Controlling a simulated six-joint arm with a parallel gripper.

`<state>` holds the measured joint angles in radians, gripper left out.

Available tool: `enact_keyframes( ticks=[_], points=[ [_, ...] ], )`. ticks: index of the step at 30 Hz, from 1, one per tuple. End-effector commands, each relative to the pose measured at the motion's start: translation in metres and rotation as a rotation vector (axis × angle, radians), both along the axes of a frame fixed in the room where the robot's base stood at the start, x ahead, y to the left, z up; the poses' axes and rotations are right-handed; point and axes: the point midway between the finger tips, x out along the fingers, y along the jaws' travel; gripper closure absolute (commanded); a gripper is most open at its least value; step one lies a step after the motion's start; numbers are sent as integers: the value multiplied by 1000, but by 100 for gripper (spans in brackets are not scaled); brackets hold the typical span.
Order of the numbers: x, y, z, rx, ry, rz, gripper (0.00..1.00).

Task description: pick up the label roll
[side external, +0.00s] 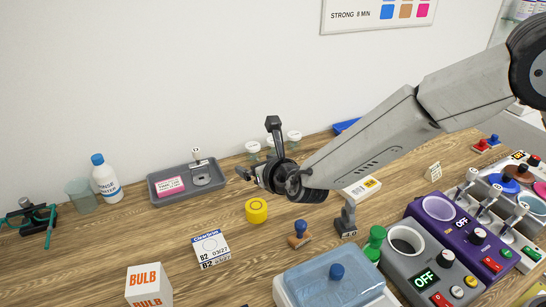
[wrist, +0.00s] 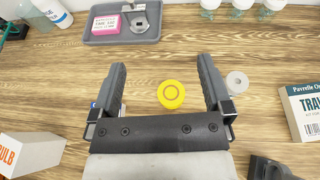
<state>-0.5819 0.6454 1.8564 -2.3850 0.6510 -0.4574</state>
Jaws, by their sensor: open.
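A small white roll with a centre hole (wrist: 237,82), which looks like the label roll, lies flat on the wooden table (wrist: 60,90) in the wrist view. It is just right of my right finger, outside the jaws. I cannot make it out in the side external view, where my gripper and arm may hide it. My gripper (wrist: 160,62) is open and empty; in the side external view it (side external: 256,147) is above the table. A yellow round piece with a ring mark (wrist: 171,95) shows between the fingers in the wrist view, on the table below; it also shows in the side external view (side external: 256,211).
A grey tray (side external: 160,200) with a pink item stands at the back left, near a white bottle (side external: 106,180). Small jars (side external: 294,138) line the wall. A BULB box (side external: 148,286), a white box (side external: 211,246), stamps and purple and grey machines (side external: 426,272) surround the area.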

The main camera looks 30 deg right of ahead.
Motion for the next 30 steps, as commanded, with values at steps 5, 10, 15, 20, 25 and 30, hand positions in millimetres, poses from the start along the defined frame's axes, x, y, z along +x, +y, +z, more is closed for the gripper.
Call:
enact_keyframes(
  ticks=[5,10,15,20,25,30],
  points=[
    [-1,-4,-55,-4,13,-8,0],
    [0,-4,-78,2,9,-10,0],
    [0,-4,-84,2,8,-11,0],
    [0,-5,-86,3,8,-11,0],
    [-1,-5,-97,2,10,-11,0],
    [0,-5,-112,2,9,-11,0]
  ],
)
